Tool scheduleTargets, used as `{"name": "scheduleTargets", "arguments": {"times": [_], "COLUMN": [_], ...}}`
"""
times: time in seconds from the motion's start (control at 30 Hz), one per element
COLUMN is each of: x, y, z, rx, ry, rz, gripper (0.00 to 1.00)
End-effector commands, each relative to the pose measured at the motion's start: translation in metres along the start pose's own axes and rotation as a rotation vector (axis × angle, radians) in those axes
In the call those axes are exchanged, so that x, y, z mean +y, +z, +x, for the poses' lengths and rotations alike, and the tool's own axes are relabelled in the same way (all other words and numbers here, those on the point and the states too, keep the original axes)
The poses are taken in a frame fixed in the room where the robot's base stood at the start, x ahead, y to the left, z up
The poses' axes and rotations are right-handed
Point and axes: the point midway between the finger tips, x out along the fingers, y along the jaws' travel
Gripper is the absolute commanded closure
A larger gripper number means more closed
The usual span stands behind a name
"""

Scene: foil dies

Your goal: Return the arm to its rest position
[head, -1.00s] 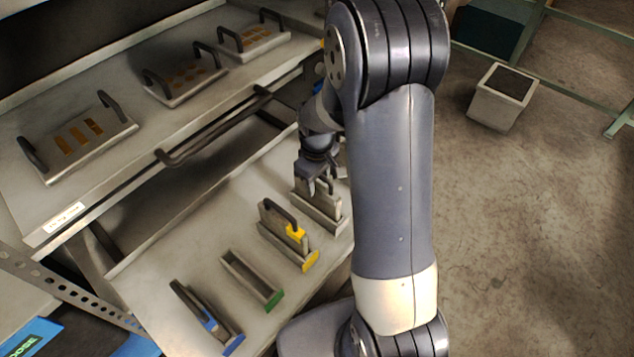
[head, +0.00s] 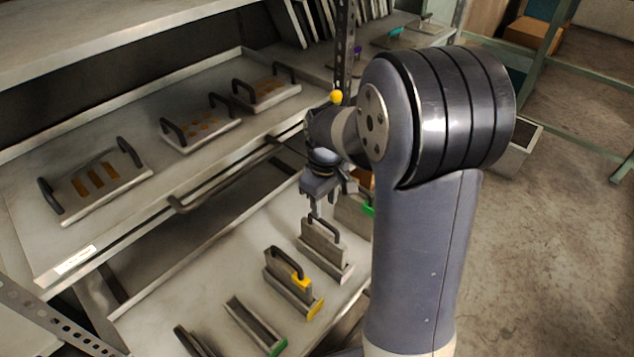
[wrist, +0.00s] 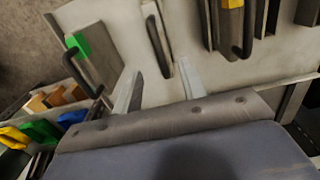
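My arm reaches across the head view, and my gripper (head: 320,200) is over the lower grey shelf, just above a grey die (head: 324,243) with a dark handle, which stands upright in a slot holder. In the wrist view my gripper (wrist: 158,84) has its two fingers apart, with nothing held between them. The handle of the grey die (wrist: 157,45) lies beyond the fingertips, between them. My upper arm hides part of the lower shelf in the head view.
A yellow-marked die (head: 285,272) stands left of the grey one. A green-marked empty holder (head: 255,325) is nearer. A green-marked die (wrist: 95,62) is close beside my left finger in the wrist view. Flat handled dies (head: 100,185) lie on the upper shelf. A bin (head: 515,150) stands on the floor.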

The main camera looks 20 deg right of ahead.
Motion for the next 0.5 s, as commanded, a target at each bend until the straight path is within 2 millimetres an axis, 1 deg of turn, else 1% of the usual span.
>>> {"name": "scheduleTargets", "arguments": {"times": [0.17, 0.27, 0.5], "x": [0.0, 0.0, -0.001], "y": [0.001, 0.001, 0.001], "z": [0.016, 0.033, 0.082], "rx": [-0.003, -0.004, -0.004], "ry": [-0.002, -0.003, -0.003], "rz": [0.0, 0.0, 0.0], "gripper": [0.6, 0.6, 0.6]}}
